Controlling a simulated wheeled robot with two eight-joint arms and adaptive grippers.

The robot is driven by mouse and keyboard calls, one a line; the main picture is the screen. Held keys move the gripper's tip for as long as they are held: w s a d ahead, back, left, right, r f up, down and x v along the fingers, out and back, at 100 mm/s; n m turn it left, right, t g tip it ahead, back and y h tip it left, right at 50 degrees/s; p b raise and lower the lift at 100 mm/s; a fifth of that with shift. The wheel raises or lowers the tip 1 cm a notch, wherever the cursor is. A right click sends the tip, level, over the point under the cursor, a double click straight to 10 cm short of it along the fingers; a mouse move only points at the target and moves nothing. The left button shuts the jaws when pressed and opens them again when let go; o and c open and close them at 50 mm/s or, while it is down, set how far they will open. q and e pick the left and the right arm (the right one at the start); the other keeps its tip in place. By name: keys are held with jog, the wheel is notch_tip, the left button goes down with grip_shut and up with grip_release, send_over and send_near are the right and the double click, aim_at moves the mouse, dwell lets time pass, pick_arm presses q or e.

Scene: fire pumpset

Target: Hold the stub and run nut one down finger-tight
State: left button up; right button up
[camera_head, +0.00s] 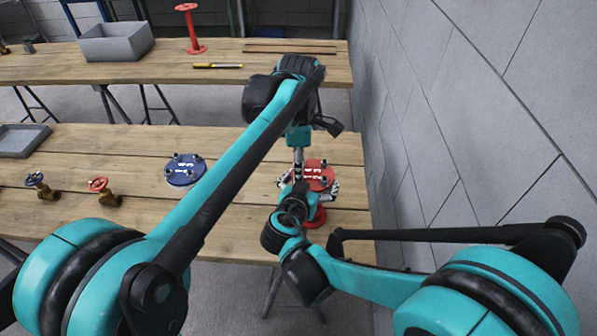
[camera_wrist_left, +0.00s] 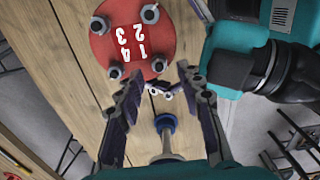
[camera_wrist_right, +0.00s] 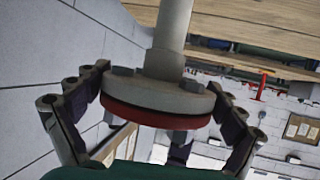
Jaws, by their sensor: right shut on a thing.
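The red numbered flange (camera_head: 318,172) is on the near table's right end, above a red foot. In the left wrist view it shows as a red disc (camera_wrist_left: 137,50) marked 1 to 4, with several studs and dark nuts. My right gripper (camera_wrist_right: 163,118) is shut on the stub; its fingers lie either side of the grey flange (camera_wrist_right: 160,92), which has a red layer against it and a grey pipe. My left gripper (camera_wrist_left: 160,82) points down close beside the disc, fingers apart. Small light pieces (camera_wrist_left: 162,93) show near its tips; I cannot tell what they are.
A blue numbered flange (camera_head: 185,170) and two brass valves (camera_head: 105,193) stand left on the near table. A grey tray (camera_head: 22,140) is at its far left. The back table holds a grey bin (camera_head: 116,42) and a red spool (camera_head: 189,30). A wall (camera_head: 440,110) rises close right.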

pick_arm(q)
jog(key=shift+f, duration=1)
grip_shut()
